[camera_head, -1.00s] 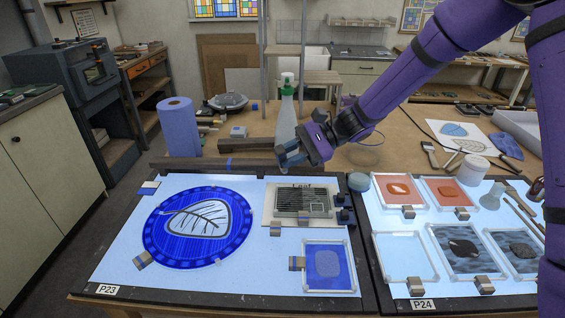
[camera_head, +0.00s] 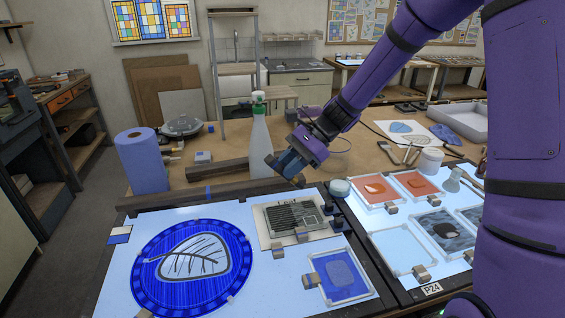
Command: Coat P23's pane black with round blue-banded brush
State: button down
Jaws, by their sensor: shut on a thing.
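The left light table (camera_head: 170,305) carried the P23 label in the earlier frame; that label is out of view now. On it lie a large round blue glass (camera_head: 150,262) with a pale leaf, and a small square blue pane (camera_head: 340,274) with a lighter oval, held in a clear frame. My gripper (camera_head: 290,172) is above the tables' back edge, beside the spray bottle. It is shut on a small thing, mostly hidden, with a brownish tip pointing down. I cannot make out a blue band on it. I see no black coat on the square pane.
The P24 light table (camera_head: 432,290) on the right holds orange, clear and grey panes. A spray bottle (camera_head: 260,140) and blue paper roll (camera_head: 142,165) stand behind. A leaf card (camera_head: 265,233), a low round jar (camera_head: 340,187) and small blocks stand near the middle.

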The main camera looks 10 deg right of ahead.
notch_tip(320, 180, down, 4)
jog(key=shift+r, duration=0.1)
jog(key=s+d, duration=0.3)
jog(key=s, duration=0.2)
jog(key=a, duration=0.5)
jog(key=shift+a, duration=0.2)
jog(key=shift+f, duration=0.45)
dwell(1.5)
jog(key=shift+d, duration=2.85)
jog(key=shift+w+a+r, duration=0.2)
jog(key=shift+w+a, duration=0.35)
jog(key=shift+w, duration=0.3)
jog(key=shift+w+a+r, duration=0.25)
jog(key=shift+w+a, duration=0.35)
jog(key=shift+w, duration=0.2)
jog(key=shift+w+a+r, duration=0.2)
jog(key=shift+w+a, duration=0.35)
jog(key=shift+w, duration=0.3)
